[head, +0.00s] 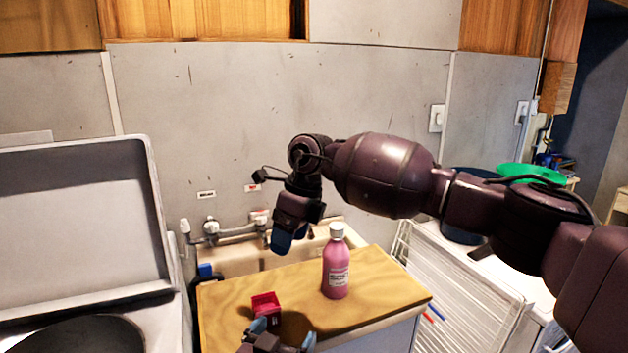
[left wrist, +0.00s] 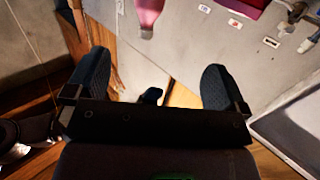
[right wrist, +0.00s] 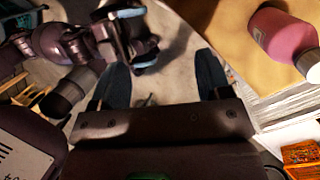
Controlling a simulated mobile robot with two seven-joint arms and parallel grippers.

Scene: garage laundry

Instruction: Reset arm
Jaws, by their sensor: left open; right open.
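My right arm crosses the head view from the right, and its gripper (head: 288,238) hangs fingers-down above the wooden counter, left of the pink bottle. Its jaws are apart and empty in the right wrist view (right wrist: 162,80). My left gripper (head: 283,334) is low at the counter's front edge, just below the red box in the picture. Its fingers are spread with nothing between them in the left wrist view (left wrist: 153,82). The left gripper also shows at the top of the right wrist view (right wrist: 128,35).
A pink bottle (head: 337,268) with a white cap stands upright on the wooden counter (head: 385,283). A small open red box (head: 265,306) sits left of it. An open-lidded washer (head: 75,225) is at left. A white rack (head: 455,285) and green lid (head: 530,174) are at right.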

